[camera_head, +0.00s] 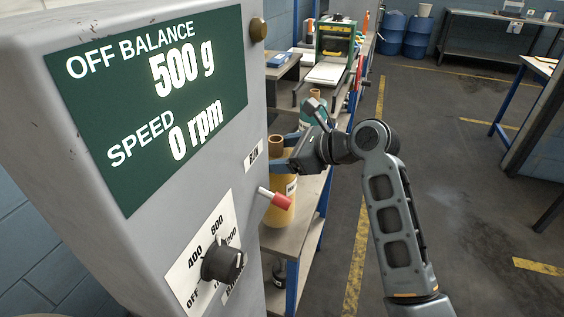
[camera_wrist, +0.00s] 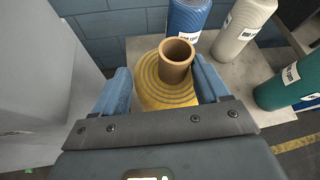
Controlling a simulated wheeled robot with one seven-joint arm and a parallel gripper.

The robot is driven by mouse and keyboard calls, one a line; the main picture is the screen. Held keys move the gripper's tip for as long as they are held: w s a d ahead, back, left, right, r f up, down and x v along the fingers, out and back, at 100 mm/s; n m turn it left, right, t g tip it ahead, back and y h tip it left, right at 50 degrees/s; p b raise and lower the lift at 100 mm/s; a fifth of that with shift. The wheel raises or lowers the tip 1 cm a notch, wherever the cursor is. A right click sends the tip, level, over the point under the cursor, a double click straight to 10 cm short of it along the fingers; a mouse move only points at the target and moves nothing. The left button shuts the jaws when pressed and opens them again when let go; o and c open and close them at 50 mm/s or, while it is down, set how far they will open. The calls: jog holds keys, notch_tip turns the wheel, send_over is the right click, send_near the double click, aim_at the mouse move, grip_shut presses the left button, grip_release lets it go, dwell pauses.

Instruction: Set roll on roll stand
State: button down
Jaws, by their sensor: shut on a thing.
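A yellow roll (camera_head: 281,208) with a brown core tube stands upright over the grey bench, partly hidden by the grey machine. I cannot tell whether its base touches the bench top. My gripper (camera_head: 287,165) reaches in from the right at the height of its upper part. In the wrist view the blue fingers of my gripper (camera_wrist: 162,76) lie on both sides of the yellow roll (camera_wrist: 158,94), shut on it, with the core between them. I cannot make out a roll stand for certain.
A grey machine (camera_head: 150,200) with a display reading 500 g off balance and 0 rpm fills the left. Blue (camera_wrist: 187,15), beige (camera_wrist: 243,27) and teal (camera_wrist: 288,84) rolls stand behind and right of the yellow one. The bench (camera_head: 306,225) continues backward; open floor (camera_head: 450,190) lies right.

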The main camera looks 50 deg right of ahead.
jog(key=shift+f, duration=1.25)
grip_release()
jog(key=v, duration=1.2)
jog(key=s+a+f+n+h, duration=0.4)
jog(key=s+a+f+n, duration=0.5)
jog(key=a+f+n, duration=0.35)
jog(key=s+a+r+n+t+y, duration=0.1)
jog(key=s+a+r+n, duration=0.2)
jog(key=s+n, duration=0.4)
jog(key=s+a+r+n+t+y, duration=0.1)
jog(key=s+a+r+n, duration=0.3)
jog(key=n, duration=0.8)
jog(key=s+a, duration=0.2)
jog(key=s, duration=0.2)
jog(key=shift+s, duration=0.2)
